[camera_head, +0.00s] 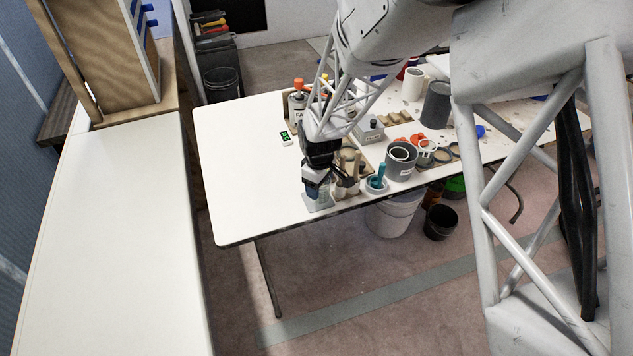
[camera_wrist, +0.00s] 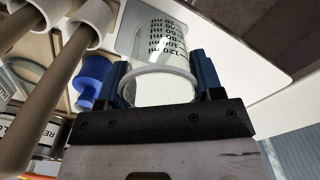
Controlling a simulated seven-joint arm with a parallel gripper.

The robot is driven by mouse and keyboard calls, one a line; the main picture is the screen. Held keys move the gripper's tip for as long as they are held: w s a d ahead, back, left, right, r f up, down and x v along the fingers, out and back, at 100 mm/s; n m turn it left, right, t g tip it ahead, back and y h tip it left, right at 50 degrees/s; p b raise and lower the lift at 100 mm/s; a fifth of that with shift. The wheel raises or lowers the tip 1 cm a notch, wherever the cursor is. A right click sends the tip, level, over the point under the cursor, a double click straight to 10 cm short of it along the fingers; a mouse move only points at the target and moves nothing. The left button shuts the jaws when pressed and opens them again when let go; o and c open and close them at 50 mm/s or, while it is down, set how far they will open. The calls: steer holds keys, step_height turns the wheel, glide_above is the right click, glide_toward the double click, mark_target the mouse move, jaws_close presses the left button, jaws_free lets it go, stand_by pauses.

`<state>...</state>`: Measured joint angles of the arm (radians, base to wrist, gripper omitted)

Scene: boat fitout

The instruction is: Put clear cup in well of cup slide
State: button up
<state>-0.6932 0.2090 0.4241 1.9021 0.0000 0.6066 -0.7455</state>
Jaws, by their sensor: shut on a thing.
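The clear cup (camera_wrist: 160,48) has a pale rim and dark measuring marks in millilitres. In the wrist view it sits between the blue fingers of my gripper (camera_wrist: 158,68), which is shut on it. In the head view my gripper (camera_head: 317,184) is low over the table's front edge and mostly hides the cup. A pale grey-blue flat piece (camera_head: 319,206) shows just under the gripper; it may be the cup slide, but I cannot make out a well. I cannot tell whether the cup touches it.
A holder with upright handles (camera_head: 352,172) stands right beside the gripper, with a teal-handled tool in a dish (camera_head: 377,182) and grey cups (camera_head: 401,160) further right. A small green-display device (camera_head: 286,138) lies behind. The table's left part (camera_head: 235,165) is clear.

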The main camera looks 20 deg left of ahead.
steer(key=s+d+r, duration=0.1)
steer(key=s+d, duration=0.7)
steer(key=s, duration=0.2)
steer(key=shift+s+d, duration=0.15)
steer(key=shift+s, duration=0.05)
steer(key=shift+r, duration=0.1)
steer(key=shift+w, duration=0.1)
stand_by(0.4)
steer(key=w+a+r, duration=0.1)
steer(key=w+a, duration=0.1)
steer(key=w, duration=0.2)
steer(key=w+a+r+n, duration=0.1)
steer(key=w+a, duration=0.2)
steer(key=w, duration=0.1)
steer(key=w+a+r+n, duration=0.1)
steer(key=w+a, duration=0.2)
steer(key=w, duration=0.1)
steer(key=shift+w+a, duration=0.15)
steer(key=shift+a, duration=0.05)
steer(key=w+r, duration=0.1)
steer(key=w, duration=1)
steer(key=w+r+n, duration=0.1)
steer(key=w+r, duration=0.1)
steer(key=w, duration=0.9)
steer(key=shift+r, duration=0.3)
steer(key=shift+w+d, duration=0.1)
steer(key=shift+f, duration=3.15)
steer(key=shift+f, duration=1.85)
